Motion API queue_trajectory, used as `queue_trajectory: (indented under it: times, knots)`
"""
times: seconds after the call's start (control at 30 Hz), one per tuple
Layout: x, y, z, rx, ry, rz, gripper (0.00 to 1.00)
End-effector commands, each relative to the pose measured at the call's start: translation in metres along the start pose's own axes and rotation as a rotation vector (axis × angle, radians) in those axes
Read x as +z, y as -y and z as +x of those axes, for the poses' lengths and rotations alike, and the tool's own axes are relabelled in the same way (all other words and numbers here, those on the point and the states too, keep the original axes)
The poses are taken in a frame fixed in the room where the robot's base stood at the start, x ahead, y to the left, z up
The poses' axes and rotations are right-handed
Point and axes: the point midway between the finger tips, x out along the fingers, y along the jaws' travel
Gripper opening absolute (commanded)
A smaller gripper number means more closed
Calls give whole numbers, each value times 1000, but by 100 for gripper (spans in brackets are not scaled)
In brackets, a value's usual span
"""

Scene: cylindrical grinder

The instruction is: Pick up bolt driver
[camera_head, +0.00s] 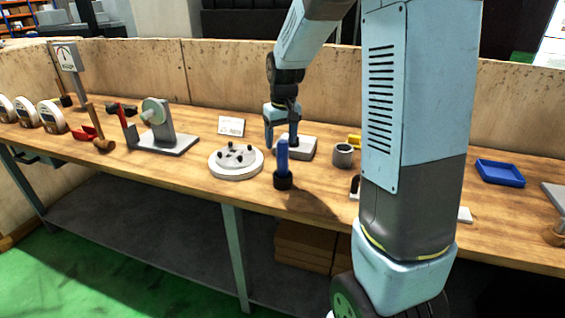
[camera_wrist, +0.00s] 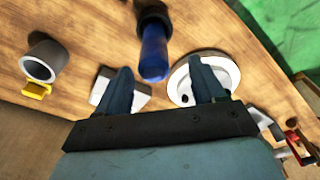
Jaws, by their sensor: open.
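The bolt driver (camera_head: 282,156) shows a blue handle standing upright in a black round base near the front edge of the wooden bench. My gripper (camera_head: 281,137) is open and points down, just behind and above the handle in the head view. In the wrist view, the blue handle (camera_wrist: 154,52) lies in line with the gap between my two fingers (camera_wrist: 162,84), beyond the palm, with nothing gripped. I cannot tell whether the handle's end is between the fingertips. The driver's lower end is hidden in the base.
A round white plate with black knobs (camera_head: 236,162) is left of the driver, and a pale block (camera_head: 296,149) is behind it. A grey cup (camera_head: 343,156) stands to the right. Further off are a blue tray (camera_head: 499,173) and a grey fixture (camera_head: 160,128).

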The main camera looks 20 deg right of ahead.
Motion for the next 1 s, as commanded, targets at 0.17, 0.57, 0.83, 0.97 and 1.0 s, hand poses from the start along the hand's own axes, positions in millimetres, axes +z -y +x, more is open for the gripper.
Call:
queue_trajectory:
  times: [0.17,0.57,0.83,0.97,1.0]
  knots:
    - [0,-1,9,0,1,0,69]
    - [0,-7,55,0,1,0,69]
    - [0,-7,58,0,-1,-1,69]
    - [0,-7,58,0,-1,-1,60]
    - [0,-7,58,0,-1,-1,56]
